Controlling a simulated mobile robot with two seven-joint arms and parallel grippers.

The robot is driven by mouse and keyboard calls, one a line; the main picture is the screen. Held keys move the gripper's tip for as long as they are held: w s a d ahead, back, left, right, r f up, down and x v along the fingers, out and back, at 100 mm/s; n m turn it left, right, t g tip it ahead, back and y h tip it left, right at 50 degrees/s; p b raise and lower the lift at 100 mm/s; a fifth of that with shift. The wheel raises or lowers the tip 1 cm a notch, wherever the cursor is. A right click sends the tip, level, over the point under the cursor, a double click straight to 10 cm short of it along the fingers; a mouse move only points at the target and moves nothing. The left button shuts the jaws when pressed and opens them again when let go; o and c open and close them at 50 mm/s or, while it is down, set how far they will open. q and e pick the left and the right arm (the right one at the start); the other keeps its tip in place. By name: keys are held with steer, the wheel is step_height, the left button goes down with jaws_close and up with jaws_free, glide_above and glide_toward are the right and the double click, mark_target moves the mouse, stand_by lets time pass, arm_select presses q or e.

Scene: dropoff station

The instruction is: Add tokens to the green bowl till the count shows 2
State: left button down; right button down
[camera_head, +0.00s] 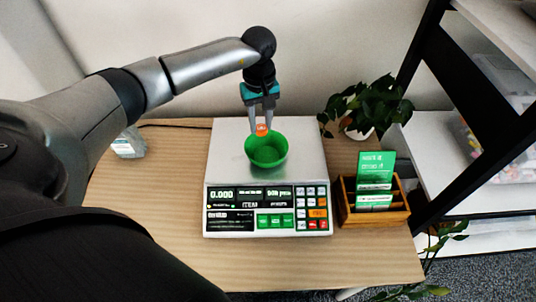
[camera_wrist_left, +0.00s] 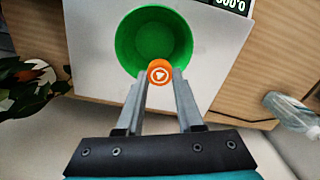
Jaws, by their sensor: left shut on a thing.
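A green bowl (camera_head: 266,150) stands on the metal pan of a counting scale (camera_head: 222,160). The bowl looks empty inside; it also shows in the left wrist view (camera_wrist_left: 152,38). My left gripper (camera_head: 262,128) is shut on an orange token (camera_wrist_left: 160,72). It holds the token at the bowl's far rim, above the rim as far as I can tell. The scale's display (camera_head: 222,194) reads 0.000 in its left window; the other windows are too small to read surely. My right gripper is not in view.
A wooden holder (camera_head: 374,214) with green cards stands right of the scale. A potted plant (camera_head: 368,104) is behind it. A small clear container (camera_head: 129,143) is at the table's left. Black-framed shelves (camera_head: 440,100) stand at the right. The table front is clear.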

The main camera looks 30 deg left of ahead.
arm_select(q)
steer(key=shift+f+b, duration=0.95)
steer(key=shift+f, duration=1)
steer(key=shift+r, duration=0.1)
steer(key=shift+c, duration=2.3)
jaws_free()
step_height(320, 180, up, 15)
steer(key=shift+p, duration=0.4)
steer(key=shift+d, duration=0.1)
